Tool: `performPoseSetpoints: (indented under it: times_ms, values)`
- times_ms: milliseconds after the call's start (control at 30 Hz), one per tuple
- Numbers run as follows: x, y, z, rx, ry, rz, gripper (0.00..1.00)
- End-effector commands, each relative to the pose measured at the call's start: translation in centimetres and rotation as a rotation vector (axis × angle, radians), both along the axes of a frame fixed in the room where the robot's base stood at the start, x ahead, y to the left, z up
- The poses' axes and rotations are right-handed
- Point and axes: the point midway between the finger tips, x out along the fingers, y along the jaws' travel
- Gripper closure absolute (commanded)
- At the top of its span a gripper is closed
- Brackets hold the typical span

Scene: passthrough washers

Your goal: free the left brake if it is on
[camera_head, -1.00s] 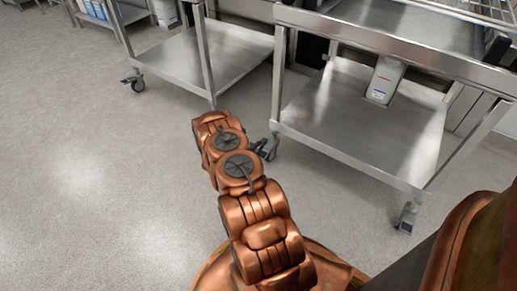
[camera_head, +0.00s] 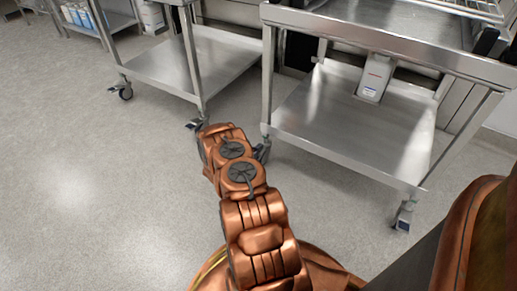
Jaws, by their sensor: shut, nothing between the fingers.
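The nearer steel cart (camera_head: 300,122) stands at the right on casters. Its front left caster (camera_head: 262,152) is partly hidden behind my copper arm, so I cannot tell whether its brake is on. Its front right caster (camera_head: 404,214) shows at the foot of the right leg; its brake position is too small to read. My arm reaches forward from the bottom of the picture and ends just left of the front left caster. My gripper is hidden beyond the end of the arm.
A second steel cart (camera_head: 158,68) stands at the back left, with casters at its left leg (camera_head: 124,92) and right leg (camera_head: 197,124). The floor (camera_head: 90,190) at the left is clear.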

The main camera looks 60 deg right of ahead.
Motion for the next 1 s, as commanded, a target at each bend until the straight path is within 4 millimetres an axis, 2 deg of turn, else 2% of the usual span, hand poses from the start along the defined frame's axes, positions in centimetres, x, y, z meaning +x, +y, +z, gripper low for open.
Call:
performPoseSetpoints:
  times_ms: [267,1000]
  values:
    - [0.1,-0.1,0.1,0.053,0.001,-0.001,1.00]
    - [0.1,-0.3,-1.3,0.373,0.017,0.002,1.00]
